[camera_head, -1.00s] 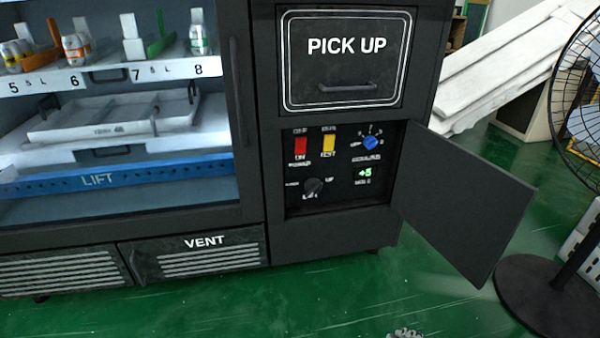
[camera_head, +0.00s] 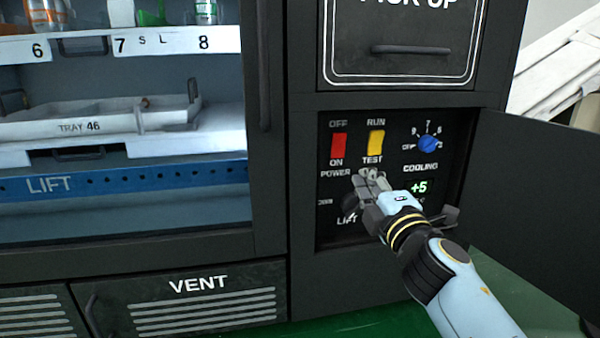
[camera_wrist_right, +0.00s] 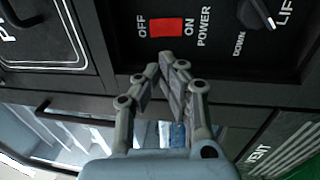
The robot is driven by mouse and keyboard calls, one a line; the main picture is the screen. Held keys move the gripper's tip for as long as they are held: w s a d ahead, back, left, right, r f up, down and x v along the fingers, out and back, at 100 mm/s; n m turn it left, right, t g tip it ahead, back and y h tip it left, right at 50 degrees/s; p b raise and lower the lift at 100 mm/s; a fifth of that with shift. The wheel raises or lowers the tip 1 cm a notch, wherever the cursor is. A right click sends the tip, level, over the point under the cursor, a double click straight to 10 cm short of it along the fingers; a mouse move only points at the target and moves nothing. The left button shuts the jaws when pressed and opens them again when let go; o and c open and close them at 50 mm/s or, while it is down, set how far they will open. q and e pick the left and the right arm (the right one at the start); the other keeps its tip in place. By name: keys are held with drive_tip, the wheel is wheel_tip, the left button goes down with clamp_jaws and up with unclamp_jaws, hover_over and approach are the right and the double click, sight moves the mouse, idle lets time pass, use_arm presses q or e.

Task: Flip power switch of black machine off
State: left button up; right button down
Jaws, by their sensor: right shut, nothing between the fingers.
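The black vending machine (camera_head: 270,262) fills most of the head view. Its control panel (camera_head: 328,232) is exposed in a recess below the pick-up door. The red power switch (camera_head: 338,146) sits at the panel's upper left, with OFF above it and ON below. It also shows in the right wrist view (camera_wrist_right: 166,28), with OFF to its left and ON to its right. My right gripper (camera_head: 366,174) is shut and empty, below and right of the power switch in the head view. In the wrist view its fingertips (camera_wrist_right: 165,62) appear close to the switch, apart from it. My left gripper is not in view.
A yellow run/test switch (camera_head: 376,142) is right of the power switch. A blue cooling knob (camera_head: 428,144) and a green +5 display (camera_head: 419,187) are further right. The lift knob is partly hidden by my gripper. The open panel door (camera_head: 535,200) stands at the right.

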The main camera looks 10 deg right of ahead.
drive_tip(key=shift+w, duration=0.1)
approach(339, 141)
drive_tip(key=w, duration=0.7)
drive_tip(key=shift+w+a+r, duration=0.1)
drive_tip(key=shift+a+r, duration=0.05)
drive_tip(key=shift+r, duration=0.2)
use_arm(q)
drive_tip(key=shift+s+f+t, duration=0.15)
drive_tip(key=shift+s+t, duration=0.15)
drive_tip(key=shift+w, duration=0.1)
use_arm(e)
drive_tip(key=shift+r, duration=0.15)
